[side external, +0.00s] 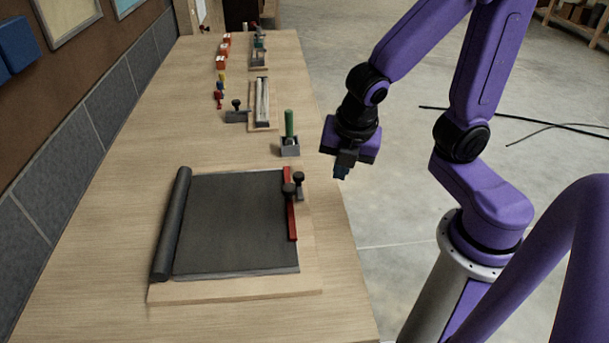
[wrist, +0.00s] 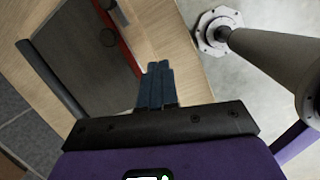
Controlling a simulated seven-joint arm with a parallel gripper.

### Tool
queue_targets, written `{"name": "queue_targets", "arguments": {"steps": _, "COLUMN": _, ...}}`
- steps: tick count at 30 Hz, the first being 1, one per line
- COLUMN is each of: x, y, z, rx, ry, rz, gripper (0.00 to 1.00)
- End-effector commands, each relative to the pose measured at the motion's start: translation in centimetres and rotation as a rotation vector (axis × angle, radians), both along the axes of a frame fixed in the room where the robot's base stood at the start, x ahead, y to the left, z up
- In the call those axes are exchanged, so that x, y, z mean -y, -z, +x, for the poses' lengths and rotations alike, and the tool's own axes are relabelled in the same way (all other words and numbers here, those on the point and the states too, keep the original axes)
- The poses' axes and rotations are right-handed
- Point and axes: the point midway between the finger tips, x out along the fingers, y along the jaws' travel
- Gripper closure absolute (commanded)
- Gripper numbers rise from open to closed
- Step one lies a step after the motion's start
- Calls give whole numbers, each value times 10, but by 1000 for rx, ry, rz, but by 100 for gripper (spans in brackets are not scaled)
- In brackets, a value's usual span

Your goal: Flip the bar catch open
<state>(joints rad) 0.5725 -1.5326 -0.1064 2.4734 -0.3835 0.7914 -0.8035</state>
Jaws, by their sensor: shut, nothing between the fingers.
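A red bar (side external: 291,217) lies along the right edge of a dark grey sheet (side external: 230,225) on a wooden board (side external: 240,289). One black knob (side external: 289,190) sits on the bar. A second black knob (side external: 299,180) stands on a small grey mount just to its right. The red bar also shows at the top left of the wrist view (wrist: 124,42). My gripper (side external: 341,173) is shut and empty, in the air to the right of the bar and its knobs, near the table's right edge. Its blue fingers show together in the wrist view (wrist: 155,72).
A dark roll (side external: 172,225) lies along the sheet's left edge. Behind the board stand a green-handled block (side external: 289,140), a grey latch with a black knob (side external: 237,114) and other small fixtures. Bare tabletop (side external: 110,200) lies left of the board.

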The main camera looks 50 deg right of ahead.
Motion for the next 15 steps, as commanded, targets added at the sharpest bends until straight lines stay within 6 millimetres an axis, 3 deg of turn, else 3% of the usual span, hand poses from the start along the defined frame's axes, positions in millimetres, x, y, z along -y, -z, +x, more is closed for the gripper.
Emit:
{"name": "queue_targets", "arguments": {"steps": 7, "x": -8, "y": 9, "z": 37, "rx": 3, "ry": -370, "rz": -151, "gripper": 100}}
{"name": "queue_targets", "arguments": {"steps": 15, "x": -11, "y": 12, "z": 49, "rx": -3, "ry": -516, "rz": -212, "gripper": 100}}
